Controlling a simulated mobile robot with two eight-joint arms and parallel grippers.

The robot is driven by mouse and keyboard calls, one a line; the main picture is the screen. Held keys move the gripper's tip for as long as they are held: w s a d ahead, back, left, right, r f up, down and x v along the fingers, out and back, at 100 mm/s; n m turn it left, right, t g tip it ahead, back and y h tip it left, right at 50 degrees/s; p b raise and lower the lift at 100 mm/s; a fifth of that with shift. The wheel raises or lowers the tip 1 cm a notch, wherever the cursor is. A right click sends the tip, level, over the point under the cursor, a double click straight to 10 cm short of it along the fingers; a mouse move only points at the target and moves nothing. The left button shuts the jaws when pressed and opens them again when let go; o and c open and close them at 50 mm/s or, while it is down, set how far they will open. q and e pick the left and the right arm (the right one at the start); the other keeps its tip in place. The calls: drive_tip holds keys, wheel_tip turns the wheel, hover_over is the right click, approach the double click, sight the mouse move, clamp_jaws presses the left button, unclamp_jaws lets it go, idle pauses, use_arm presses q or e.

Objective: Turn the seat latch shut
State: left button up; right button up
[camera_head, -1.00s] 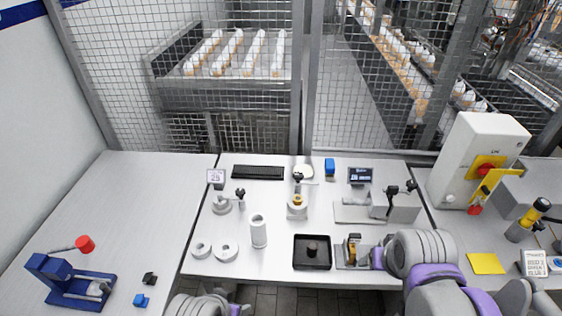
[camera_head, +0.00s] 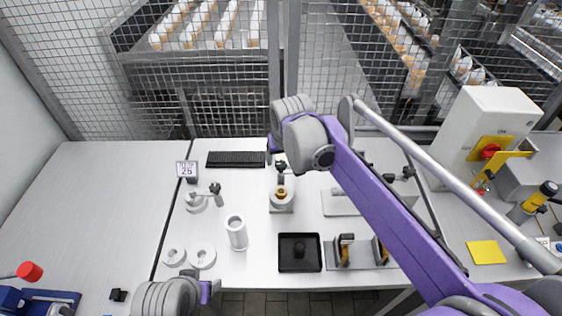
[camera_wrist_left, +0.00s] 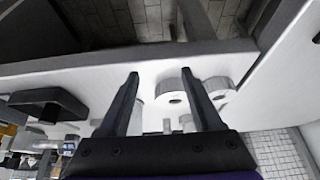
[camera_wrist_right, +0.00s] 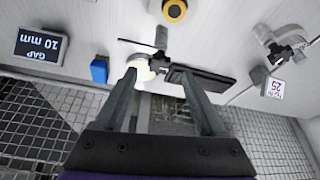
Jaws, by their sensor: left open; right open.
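In the right wrist view the ring (camera_wrist_right: 174,10) is at the top edge and the black handle (camera_wrist_right: 160,61) lies ahead, between the fingertips in the picture. I cannot tell the latch's exact turn. My right gripper (camera_wrist_right: 159,75) is open and empty, apart from the handle; in the head view its fingers are mostly hidden by its wrist. My left gripper (camera_wrist_left: 160,74) is open and empty near the table's front edge.
A second black-knobbed fixture (camera_head: 197,202), a white cylinder (camera_head: 237,234) and a black tray (camera_head: 300,265) stand nearby. My right arm crosses over the table's right half.

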sight(281, 164)
drive_tip(key=shift+x, duration=1.6)
clamp_jaws()
